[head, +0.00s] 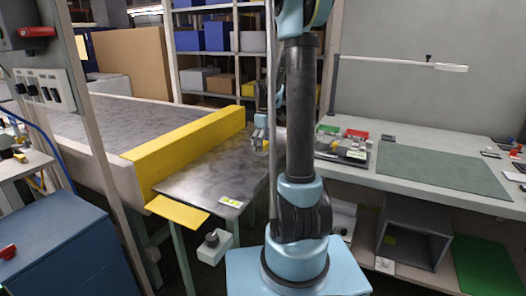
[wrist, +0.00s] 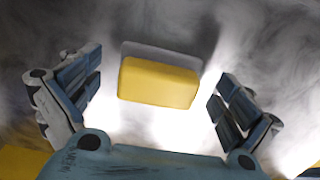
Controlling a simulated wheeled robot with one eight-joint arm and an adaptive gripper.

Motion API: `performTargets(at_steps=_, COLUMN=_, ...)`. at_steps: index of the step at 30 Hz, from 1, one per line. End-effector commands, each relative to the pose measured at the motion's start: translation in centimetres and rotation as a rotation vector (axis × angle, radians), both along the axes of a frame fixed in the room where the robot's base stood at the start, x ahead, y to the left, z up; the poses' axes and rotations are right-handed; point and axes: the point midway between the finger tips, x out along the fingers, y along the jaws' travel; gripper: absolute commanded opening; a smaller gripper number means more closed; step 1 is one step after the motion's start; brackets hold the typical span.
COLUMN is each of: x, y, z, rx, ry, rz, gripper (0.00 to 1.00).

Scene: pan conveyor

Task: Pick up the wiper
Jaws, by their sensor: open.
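The wiper (wrist: 158,82) shows in the wrist view as a yellow block with a grey strip along its far edge. It lies on a smeared grey metal surface, a little above the middle of the picture. My gripper (wrist: 165,98) is open, with one finger to the left of the wiper and one to the right. Neither finger touches it, and clear gaps show on both sides. In the head view my gripper (head: 262,141) is small and hangs over the far end of the metal table (head: 208,180). The wiper cannot be made out clearly there.
A conveyor with a yellow side beam (head: 190,150) borders the metal table on the left. A long workbench (head: 395,137) with a green-grey mat (head: 440,168) and small tools stands at right. A blue cabinet (head: 60,245) is at lower left. The near part of the metal table is mostly bare.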

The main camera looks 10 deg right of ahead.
Motion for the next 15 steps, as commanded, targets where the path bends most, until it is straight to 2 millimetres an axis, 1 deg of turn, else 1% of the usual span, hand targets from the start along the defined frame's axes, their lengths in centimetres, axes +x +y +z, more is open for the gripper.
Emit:
performTargets(at_steps=4, x=-0.01, y=-0.01, z=-0.79, rx=0.000, ry=0.000, rz=0.000, gripper=0.98)
performTargets(at_steps=11, x=-0.01, y=-0.02, z=-0.84, rx=0.000, ry=0.000, rz=0.000, gripper=0.98)
performTargets(at_steps=12, x=-0.01, y=-0.02, z=-0.83, rx=0.000, ry=0.000, rz=0.000, gripper=0.89)
performTargets(at_steps=14, x=-0.02, y=-0.02, z=-0.83, rx=0.000, ry=0.000, rz=0.000, gripper=0.76)
performTargets(at_steps=15, x=-0.01, y=-0.03, z=-0.82, rx=0.000, ry=0.000, rz=0.000, gripper=0.67)
